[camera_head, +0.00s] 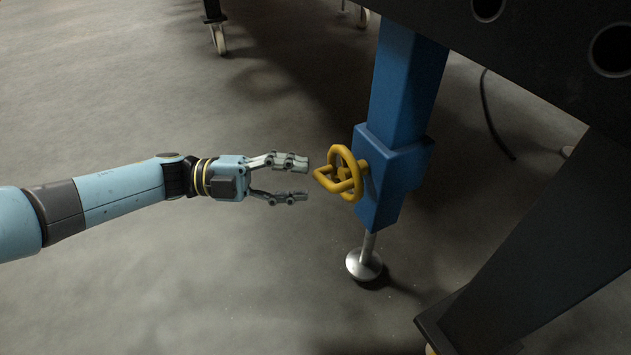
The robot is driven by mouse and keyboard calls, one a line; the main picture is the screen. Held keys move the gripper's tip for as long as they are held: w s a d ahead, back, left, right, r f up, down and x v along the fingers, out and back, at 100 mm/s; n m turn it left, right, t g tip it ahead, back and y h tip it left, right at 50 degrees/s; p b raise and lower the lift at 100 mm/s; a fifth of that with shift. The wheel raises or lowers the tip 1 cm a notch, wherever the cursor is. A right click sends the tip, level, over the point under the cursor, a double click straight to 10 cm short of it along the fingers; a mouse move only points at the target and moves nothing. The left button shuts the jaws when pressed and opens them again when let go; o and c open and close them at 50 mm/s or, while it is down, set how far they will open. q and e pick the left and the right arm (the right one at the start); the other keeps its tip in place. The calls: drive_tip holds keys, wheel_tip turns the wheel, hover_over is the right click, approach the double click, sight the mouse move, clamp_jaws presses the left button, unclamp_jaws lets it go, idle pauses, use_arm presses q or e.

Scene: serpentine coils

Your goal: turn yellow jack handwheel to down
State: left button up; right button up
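The yellow jack handwheel (347,160) is mounted on the left face of a blue jack housing (378,206). A yellow crank-like part juts from it toward the left. My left gripper (307,180) comes in from the left at about the wheel's height. Its two fingers are spread apart, with nothing between them. The fingertips are just left of the wheel, and the upper one is close to it. I cannot tell whether it touches. My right gripper is not in view.
The blue leg (405,90) rises from the housing to a dark table frame (545,50) at the upper right. A metal foot (364,265) stands on the floor below. A dark beam (545,245) fills the lower right. A dark cable (488,115) hangs behind. The grey floor at left is clear.

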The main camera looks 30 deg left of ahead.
sight(319, 181)
use_arm(q)
drive_tip(key=shift+x, duration=1.7)
drive_tip(key=shift+c, duration=0.3)
clamp_jaws()
